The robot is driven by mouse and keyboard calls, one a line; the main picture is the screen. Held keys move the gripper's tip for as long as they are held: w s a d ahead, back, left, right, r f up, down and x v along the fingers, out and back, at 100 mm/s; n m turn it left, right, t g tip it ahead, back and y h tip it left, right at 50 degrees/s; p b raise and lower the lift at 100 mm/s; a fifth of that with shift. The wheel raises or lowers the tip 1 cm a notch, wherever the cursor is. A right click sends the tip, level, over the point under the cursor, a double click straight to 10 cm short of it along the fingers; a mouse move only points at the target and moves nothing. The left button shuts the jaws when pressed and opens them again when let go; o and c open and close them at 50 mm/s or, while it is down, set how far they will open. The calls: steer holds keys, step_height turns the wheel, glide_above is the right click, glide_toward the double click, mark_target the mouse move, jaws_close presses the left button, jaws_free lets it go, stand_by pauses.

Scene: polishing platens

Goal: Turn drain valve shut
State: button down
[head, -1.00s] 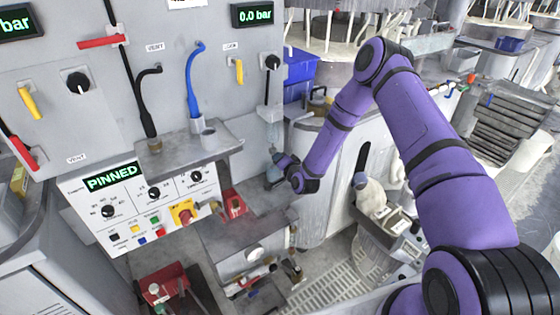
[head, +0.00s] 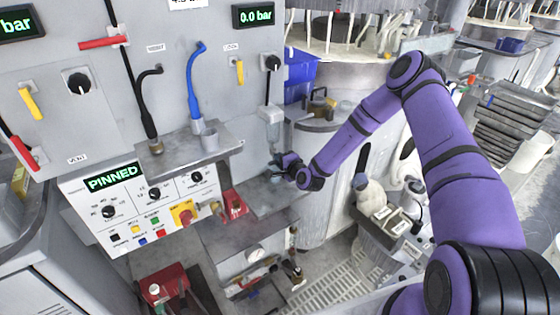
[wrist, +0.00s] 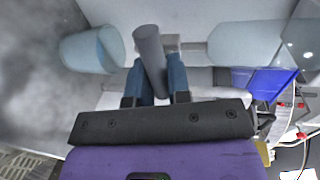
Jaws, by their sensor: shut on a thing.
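In the wrist view, my gripper (wrist: 156,72) has its two dark blue fingers shut on a short grey cylindrical handle (wrist: 148,42). I take this to be the drain valve handle; it is tilted slightly in the picture. A clear cup (wrist: 90,50) is to its left and a larger clear bowl (wrist: 245,42) to its right. In the head view, my gripper (head: 279,163) is just below the clear bowl (head: 271,114) on the panel's right side. The handle is too small and hidden to make out there.
A red block (head: 234,204) is low and left of my gripper. A large round machine (head: 325,195) stands close behind my forearm.

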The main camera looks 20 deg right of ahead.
stand_by(0.3)
steer(key=c, duration=1.1)
jaws_free()
steer(key=v, duration=1.1)
steer(key=shift+w, duration=0.1)
